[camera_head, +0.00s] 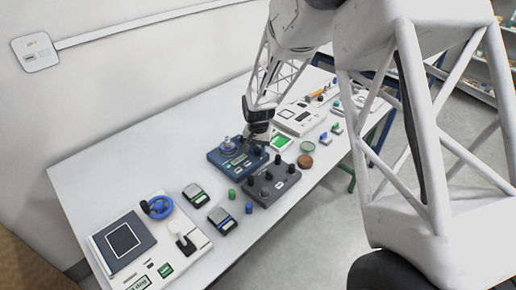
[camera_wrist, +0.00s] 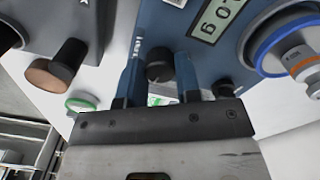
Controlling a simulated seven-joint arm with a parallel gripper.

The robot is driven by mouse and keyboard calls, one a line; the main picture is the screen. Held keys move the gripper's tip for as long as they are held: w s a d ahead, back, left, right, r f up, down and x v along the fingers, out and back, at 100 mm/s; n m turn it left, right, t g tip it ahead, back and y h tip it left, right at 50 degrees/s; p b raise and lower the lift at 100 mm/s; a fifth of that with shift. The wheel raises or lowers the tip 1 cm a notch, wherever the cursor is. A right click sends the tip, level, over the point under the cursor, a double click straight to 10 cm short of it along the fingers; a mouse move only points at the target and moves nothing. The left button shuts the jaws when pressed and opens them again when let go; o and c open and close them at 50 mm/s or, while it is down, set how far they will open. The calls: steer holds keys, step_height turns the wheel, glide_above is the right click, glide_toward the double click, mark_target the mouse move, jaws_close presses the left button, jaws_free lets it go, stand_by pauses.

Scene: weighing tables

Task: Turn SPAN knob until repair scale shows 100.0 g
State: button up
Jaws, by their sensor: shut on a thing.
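The blue repair scale (camera_head: 214,157) stands mid-table in the head view, with a metal weight (camera_head: 228,145) on its round pan. In the wrist view its blue panel (camera_wrist: 185,22) carries a display (camera_wrist: 215,18), turned in the picture and cut by the edge; I cannot read the full value. My gripper (camera_wrist: 160,76) points down at the panel. Its two blue fingers stand either side of a black knob (camera_wrist: 159,62) and are shut on it. A second black knob (camera_wrist: 222,87) sits to the right, outside the fingers. The knob labels are too small to read surely.
A dark grey box with several black knobs (camera_head: 272,182) stands close beside the scale. Small pocket scales (camera_head: 222,220), a green weight (camera_head: 232,194) and a blue weight (camera_head: 249,208) lie nearer. Bare table (camera_head: 130,165) lies behind.

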mark_target(258, 150)
stand_by(0.4)
steer(key=o, duration=0.9)
steer(key=shift+o, duration=0.2)
steer(key=shift+r, duration=0.1)
steer(key=shift+r, duration=3.8)
steer(key=shift+s+r, duration=0.1)
steer(key=shift+r, duration=0.05)
